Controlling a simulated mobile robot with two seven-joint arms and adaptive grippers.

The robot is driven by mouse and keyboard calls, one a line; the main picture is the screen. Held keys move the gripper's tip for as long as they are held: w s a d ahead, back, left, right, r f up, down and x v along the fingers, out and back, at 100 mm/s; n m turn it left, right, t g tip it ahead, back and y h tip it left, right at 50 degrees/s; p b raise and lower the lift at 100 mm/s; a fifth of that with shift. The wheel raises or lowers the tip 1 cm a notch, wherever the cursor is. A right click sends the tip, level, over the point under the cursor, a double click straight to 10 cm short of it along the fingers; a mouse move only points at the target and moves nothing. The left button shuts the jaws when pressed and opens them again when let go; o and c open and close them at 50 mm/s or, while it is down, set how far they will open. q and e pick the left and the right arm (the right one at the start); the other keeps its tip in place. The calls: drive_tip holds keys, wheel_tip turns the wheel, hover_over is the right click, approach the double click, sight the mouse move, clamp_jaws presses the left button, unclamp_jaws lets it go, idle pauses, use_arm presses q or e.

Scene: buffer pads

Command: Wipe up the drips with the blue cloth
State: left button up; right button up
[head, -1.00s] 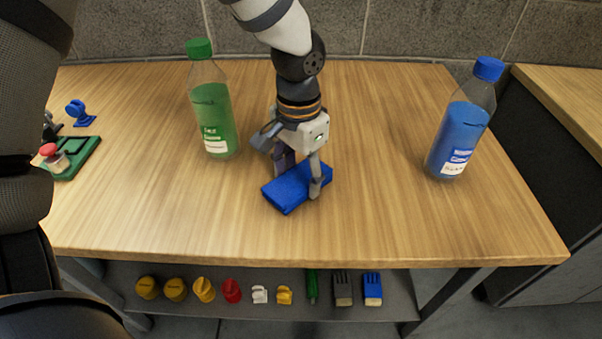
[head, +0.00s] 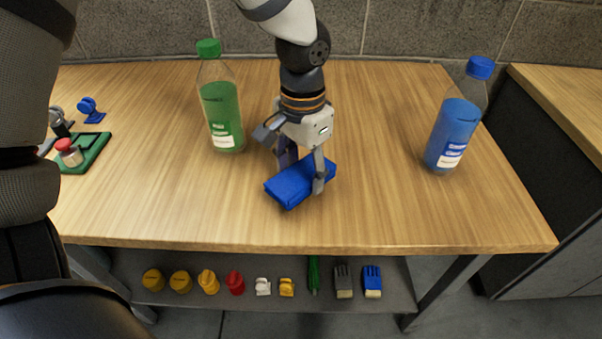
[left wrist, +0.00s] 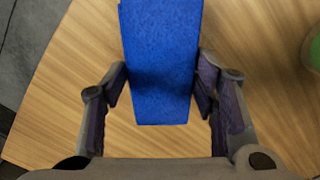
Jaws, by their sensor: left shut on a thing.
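The folded blue cloth (head: 292,188) is at the middle of the wooden table, and it also shows in the left wrist view (left wrist: 160,60). My left gripper (head: 303,178) points down with its fingers on either side of the cloth, shut on it. In the left wrist view the left gripper (left wrist: 162,95) has a finger along each long side of the cloth. I cannot tell whether the cloth touches the table. No drips can be made out on the visible wood. My right gripper is not in view.
A green bottle (head: 222,115) stands left of the gripper and a blue bottle (head: 452,135) stands at the right. A green-based device (head: 85,152) and a small blue part (head: 90,110) sit at the far left. Gloves and several small items lie on the lower shelf (head: 205,298).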

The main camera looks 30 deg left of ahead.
sight(303, 174)
use_arm(q)
drive_tip(key=shift+s+r, duration=0.1)
drive_tip(key=shift+r, duration=0.5)
drive_tip(key=shift+d+r, duration=0.1)
drive_tip(key=shift+r, duration=2.1)
